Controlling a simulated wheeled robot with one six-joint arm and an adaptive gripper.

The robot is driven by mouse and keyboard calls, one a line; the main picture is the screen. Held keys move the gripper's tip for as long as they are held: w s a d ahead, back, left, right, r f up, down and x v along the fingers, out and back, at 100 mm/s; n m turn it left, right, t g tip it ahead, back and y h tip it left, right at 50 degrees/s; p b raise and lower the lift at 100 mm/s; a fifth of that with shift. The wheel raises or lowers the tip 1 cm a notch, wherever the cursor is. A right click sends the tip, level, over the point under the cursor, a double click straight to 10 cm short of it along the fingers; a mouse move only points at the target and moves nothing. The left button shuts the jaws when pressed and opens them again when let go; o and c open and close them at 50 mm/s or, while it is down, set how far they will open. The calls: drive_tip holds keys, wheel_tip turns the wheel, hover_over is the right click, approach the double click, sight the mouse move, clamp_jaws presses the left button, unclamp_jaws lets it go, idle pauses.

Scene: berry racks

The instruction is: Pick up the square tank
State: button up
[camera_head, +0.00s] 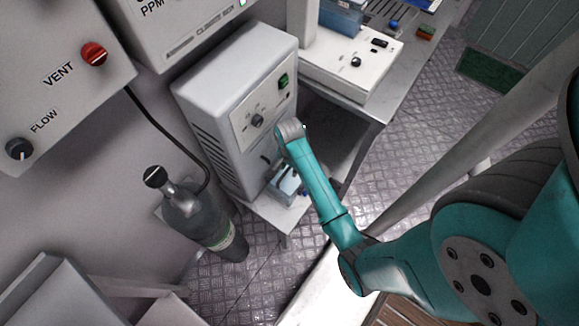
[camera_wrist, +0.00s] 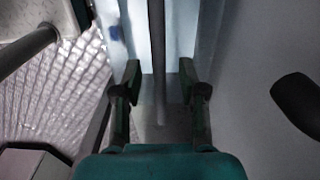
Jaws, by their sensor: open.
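A small, pale blue, see-through square tank (camera_head: 284,188) sits on a low shelf at the foot of a grey cabinet, partly hidden by my arm. In the wrist view a pale blue surface, which looks like the tank (camera_wrist: 203,35), lies ahead of my fingers. My gripper (camera_wrist: 160,80) is open, with one dark finger on each side of a thin grey rod (camera_wrist: 157,45). The rod stands between the fingers, and I cannot tell whether they touch it. In the head view my gripper is mostly hidden by my arm, close to the tank.
The grey cabinet (camera_head: 222,85) with a knob and green switch stands right behind the tank. A gas cylinder (camera_head: 205,220) stands at left. A white device (camera_head: 345,65) with a blue container (camera_head: 341,18) is on the bench above. Patterned floor is clear at right.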

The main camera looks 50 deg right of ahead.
drive_tip(key=shift+f, duration=0.25)
idle(0.3)
clamp_jaws()
